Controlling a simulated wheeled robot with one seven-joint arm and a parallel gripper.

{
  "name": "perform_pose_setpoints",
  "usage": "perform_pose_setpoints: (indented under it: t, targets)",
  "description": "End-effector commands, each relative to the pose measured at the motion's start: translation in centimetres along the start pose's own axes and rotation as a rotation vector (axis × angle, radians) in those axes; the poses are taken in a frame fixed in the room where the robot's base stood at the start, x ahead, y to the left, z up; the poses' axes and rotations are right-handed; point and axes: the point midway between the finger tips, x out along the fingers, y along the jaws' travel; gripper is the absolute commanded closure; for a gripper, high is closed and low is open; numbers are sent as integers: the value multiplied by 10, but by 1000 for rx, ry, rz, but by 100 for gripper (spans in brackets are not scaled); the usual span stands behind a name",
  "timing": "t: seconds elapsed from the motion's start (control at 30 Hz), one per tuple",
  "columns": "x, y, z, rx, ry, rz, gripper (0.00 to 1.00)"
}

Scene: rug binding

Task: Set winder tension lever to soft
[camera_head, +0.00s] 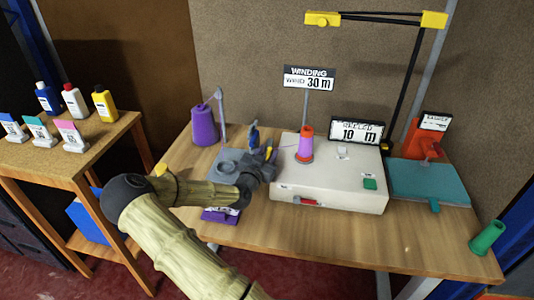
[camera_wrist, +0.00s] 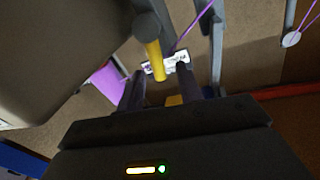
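The winder is a cream box (camera_head: 330,190) on the wooden table, with a purple-and-orange cone on top. In the head view my gripper (camera_head: 262,160) is at the left side of the winder, over a grey plate (camera_head: 228,168), and largely hides the lever.
A purple cone (camera_head: 205,126) and thin grey post stand behind my gripper. A "WINDING 30 m" sign (camera_head: 308,78) and a "10 m" display (camera_head: 357,131) stand at the back. A teal pad (camera_head: 430,182) and green cup (camera_head: 487,237) are at right.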

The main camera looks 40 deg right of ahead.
Motion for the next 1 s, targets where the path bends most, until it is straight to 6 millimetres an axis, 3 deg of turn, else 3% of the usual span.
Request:
perform_pose_setpoints:
  t: [0.23,0.43,1.0]
  targets:
    - [1,0,0,0,0,0,64]
    - [2,2,0,0,0,3,100]
    - [1,-4,2,-101,22,-3,100]
